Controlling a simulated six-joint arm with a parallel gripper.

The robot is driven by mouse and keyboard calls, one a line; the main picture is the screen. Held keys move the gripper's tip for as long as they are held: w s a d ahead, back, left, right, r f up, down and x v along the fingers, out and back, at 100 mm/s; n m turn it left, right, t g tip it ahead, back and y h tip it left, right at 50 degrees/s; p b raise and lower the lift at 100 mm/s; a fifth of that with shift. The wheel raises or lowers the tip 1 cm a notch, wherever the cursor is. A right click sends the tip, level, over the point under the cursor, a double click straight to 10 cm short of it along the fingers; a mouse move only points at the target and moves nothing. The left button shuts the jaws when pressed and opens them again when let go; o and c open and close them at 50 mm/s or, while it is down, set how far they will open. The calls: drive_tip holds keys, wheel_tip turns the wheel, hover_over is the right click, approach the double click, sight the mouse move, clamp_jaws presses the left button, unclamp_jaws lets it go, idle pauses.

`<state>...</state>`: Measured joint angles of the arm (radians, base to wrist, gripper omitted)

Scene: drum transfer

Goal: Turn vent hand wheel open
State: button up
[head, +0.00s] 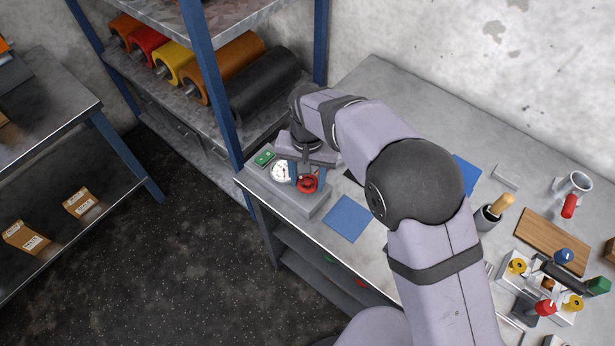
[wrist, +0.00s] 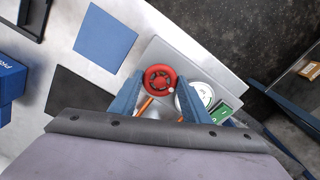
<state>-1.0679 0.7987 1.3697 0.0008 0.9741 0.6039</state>
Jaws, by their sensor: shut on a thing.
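The red vent hand wheel (head: 308,184) stands on a grey panel block (head: 312,204) at the left end of the workbench. In the wrist view the red wheel (wrist: 160,79) has a dark hub and a small pale knob at its lower right rim. My gripper (head: 303,176) reaches down to the wheel from above. In the wrist view its two blue fingers (wrist: 158,98) lie either side of the wheel and are shut on it. A round white gauge (head: 282,171) sits just left of the wheel. The contact points of the fingers are partly hidden.
A green module (head: 264,158) is on the same block. A blue mat (head: 347,218) lies to its right, beside a dark mat (wrist: 80,91). A shelf post (head: 213,75) and rolls stand close behind left.

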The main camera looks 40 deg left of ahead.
sight(308, 182)
drive_tip(key=o, duration=1)
drive_tip(key=shift+o, duration=0.2)
drive_tip(key=shift+r, duration=0.15)
drive_tip(key=shift+r+b, duration=1.15)
drive_tip(key=shift+r, duration=2.45)
drive_tip(key=shift+d, duration=0.1)
drive_tip(key=w+d+m, duration=0.1)
drive_tip(key=w+d, duration=0.3)
drive_tip(key=d, duration=0.9)
drive_tip(key=w+d+m, duration=0.2)
drive_tip(key=w+d, duration=0.3)
drive_tip(key=d, duration=0.7)
drive_tip(key=s+d+f, duration=0.1)
drive_tip(key=s+d, duration=0.2)
drive_tip(key=d, duration=0.3)
drive_tip(key=s+d+f+m, duration=0.1)
drive_tip(key=s+d+f, duration=0.1)
drive_tip(key=s+d, duration=0.2)
drive_tip(key=s+d+f+m, duration=0.1)
drive_tip(key=s+d, duration=0.3)
drive_tip(key=d, duration=0.5)
drive_tip(key=shift+s+d+f, duration=0.2)
